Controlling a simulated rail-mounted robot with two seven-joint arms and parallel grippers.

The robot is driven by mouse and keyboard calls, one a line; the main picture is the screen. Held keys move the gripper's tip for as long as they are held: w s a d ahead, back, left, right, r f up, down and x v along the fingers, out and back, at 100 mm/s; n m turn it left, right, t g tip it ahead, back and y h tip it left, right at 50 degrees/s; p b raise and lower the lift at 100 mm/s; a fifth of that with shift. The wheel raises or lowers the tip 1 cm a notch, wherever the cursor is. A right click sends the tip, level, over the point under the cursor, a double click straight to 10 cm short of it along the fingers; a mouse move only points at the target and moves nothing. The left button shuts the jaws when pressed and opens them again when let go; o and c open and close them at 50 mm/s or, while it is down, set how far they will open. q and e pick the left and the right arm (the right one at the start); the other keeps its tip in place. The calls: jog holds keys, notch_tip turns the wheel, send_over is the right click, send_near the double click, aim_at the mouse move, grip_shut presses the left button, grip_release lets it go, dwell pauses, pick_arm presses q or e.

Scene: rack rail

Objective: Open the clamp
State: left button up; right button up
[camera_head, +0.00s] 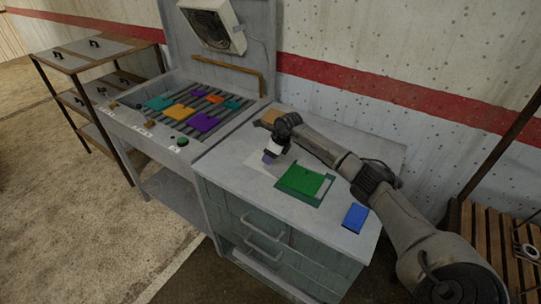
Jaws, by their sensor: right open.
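My right gripper (271,153) is over the grey cabinet top (335,140), pointing down above a pale sheet-like patch (262,166). It is open. A small purple piece (268,157) shows at its fingertips; I cannot tell whether it lies between them or below. No part can be surely picked out as the clamp. An orange-brown bar (228,73) runs along the back of the slatted rack (222,92), well to the left of my right gripper. My left gripper is not in view.
Several coloured blocks sit on the rack's slats. A fan unit (213,25) hangs above. A shelf table (93,48) stands at left.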

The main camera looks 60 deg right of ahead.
jog(key=shift+c, duration=0.5)
grip_shut()
